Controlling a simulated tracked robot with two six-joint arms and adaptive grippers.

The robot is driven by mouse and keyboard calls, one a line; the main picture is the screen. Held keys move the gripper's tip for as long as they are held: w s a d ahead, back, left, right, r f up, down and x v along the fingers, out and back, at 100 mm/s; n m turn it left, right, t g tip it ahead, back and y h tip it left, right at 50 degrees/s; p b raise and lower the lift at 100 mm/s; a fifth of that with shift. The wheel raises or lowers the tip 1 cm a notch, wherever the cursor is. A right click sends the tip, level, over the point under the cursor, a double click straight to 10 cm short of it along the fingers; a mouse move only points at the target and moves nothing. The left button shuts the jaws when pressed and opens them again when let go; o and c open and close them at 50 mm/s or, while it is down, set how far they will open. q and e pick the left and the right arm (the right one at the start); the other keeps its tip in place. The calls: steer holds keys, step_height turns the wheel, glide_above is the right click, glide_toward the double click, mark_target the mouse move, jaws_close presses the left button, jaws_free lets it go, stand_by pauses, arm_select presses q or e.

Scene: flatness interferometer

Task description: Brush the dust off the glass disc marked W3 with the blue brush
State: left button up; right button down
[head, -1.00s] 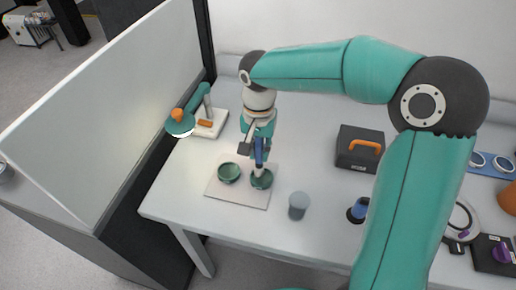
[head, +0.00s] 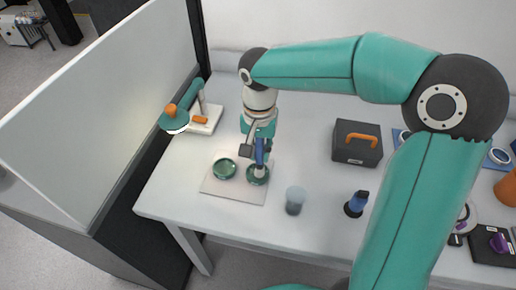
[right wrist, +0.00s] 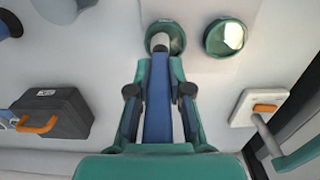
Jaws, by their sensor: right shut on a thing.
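My right gripper (head: 258,149) is shut on the blue brush (head: 260,156), which points down with its pale bristle end at the right-hand of two green-rimmed glass discs. In the right wrist view the brush handle (right wrist: 157,100) lies between the fingers, and its pale tip (right wrist: 159,42) overlaps this disc (right wrist: 178,40). I cannot tell whether the bristles touch the glass. The other disc (head: 224,169) lies left of it on the same pale mat (head: 235,194); it also shows in the right wrist view (right wrist: 224,37). No W3 mark is readable. My left gripper is out of view.
A green lamp (head: 175,122) on a white base stands at the back left, by the partition (head: 100,130). A grey-blue cup (head: 295,200) and a dark-based blue item (head: 356,204) stand right of the mat. A black case (head: 357,144) with an orange handle sits behind.

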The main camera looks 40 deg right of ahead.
steer(key=shift+s, duration=0.35)
steer(key=shift+r, duration=0.15)
steer(key=shift+r+p, duration=0.35)
steer(key=shift+r, duration=0.05)
steer(key=shift+w, duration=0.1)
steer(key=shift+w+p, duration=0.75)
steer(key=shift+w, duration=0.95)
steer(key=shift+r, duration=0.1)
step_height(320, 180, up, 6)
steer(key=p, duration=0.5)
